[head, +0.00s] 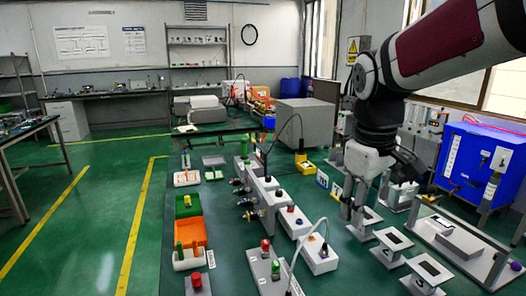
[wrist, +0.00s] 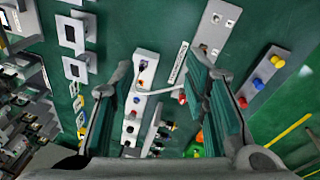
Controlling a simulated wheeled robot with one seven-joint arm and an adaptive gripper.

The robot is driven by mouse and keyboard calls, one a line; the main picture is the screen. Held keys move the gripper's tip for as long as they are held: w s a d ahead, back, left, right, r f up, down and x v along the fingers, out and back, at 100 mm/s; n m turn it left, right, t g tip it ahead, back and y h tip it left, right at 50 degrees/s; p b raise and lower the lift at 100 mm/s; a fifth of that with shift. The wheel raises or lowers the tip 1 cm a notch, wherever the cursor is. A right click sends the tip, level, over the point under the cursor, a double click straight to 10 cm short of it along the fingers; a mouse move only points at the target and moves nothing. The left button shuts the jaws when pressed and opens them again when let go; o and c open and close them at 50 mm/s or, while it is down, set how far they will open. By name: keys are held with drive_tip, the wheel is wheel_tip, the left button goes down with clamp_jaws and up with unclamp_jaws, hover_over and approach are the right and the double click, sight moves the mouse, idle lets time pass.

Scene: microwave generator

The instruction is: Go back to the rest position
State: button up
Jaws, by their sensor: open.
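My gripper (head: 354,212) hangs below my arm at the right of the head view, above the row of small grey stands. In the wrist view my gripper (wrist: 158,74) shows two fingers spread wide apart with nothing held between them. Beyond the fingers lie a white connector block (wrist: 143,90) with coloured sockets and a grey plate (wrist: 214,28), both apart from the fingers. The same white block (head: 318,256) stands left of my gripper in the head view. The fingertips are partly hard to make out against the stands in the head view.
Grey stands with dark windows (head: 391,240) stand below and right of my gripper. A blue cabinet (head: 476,162) is at the right. A plate with red and green knobs (head: 265,268) is in front. Green floor (head: 90,235) is open farther left.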

drive_tip(key=s+r+m+t+y+p, duration=0.1)
drive_tip(key=s+m, duration=0.5)
drive_tip(key=s, duration=1.6)
drive_tip(key=shift+s+d+m+t+p, duration=0.3)
drive_tip(key=shift+t+p, duration=0.4)
drive_tip(key=shift+p, duration=0.55)
drive_tip(key=shift+s+a, duration=0.1)
